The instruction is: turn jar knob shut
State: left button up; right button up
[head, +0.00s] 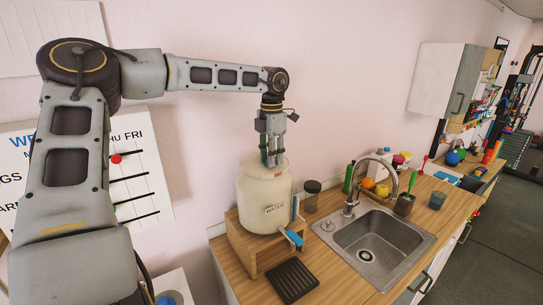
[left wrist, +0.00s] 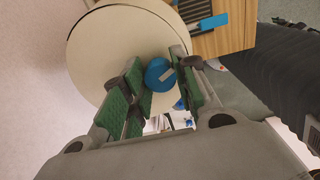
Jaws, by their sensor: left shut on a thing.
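The cream water jar (head: 264,198), with a WATER label, stands upright on a wooden stand on the counter. My left gripper (head: 272,162) points down onto the top of the jar from above. In the left wrist view, a round blue knob (left wrist: 159,75) with a pale mark sits on the jar's pale lid (left wrist: 112,50). The green-padded fingers of my left gripper (left wrist: 160,88) are shut on it, one on each side. In the head view the fingers hide the knob. My right gripper is in neither view.
A blue-handled tap (head: 293,238) sticks out low on the jar's front. A dark drip tray (head: 292,281) lies before the wooden stand (head: 251,254). A dark-lidded glass jar (head: 311,197) and the sink (head: 374,243) are to the right.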

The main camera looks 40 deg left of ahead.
pick_arm(q)
jog(key=m, duration=0.5)
jog(key=shift+m, duration=0.3)
dwell(0.4)
jog(key=o, duration=1)
jog(key=shift+r, duration=6.05)
jog(key=shift+f, duration=0.1)
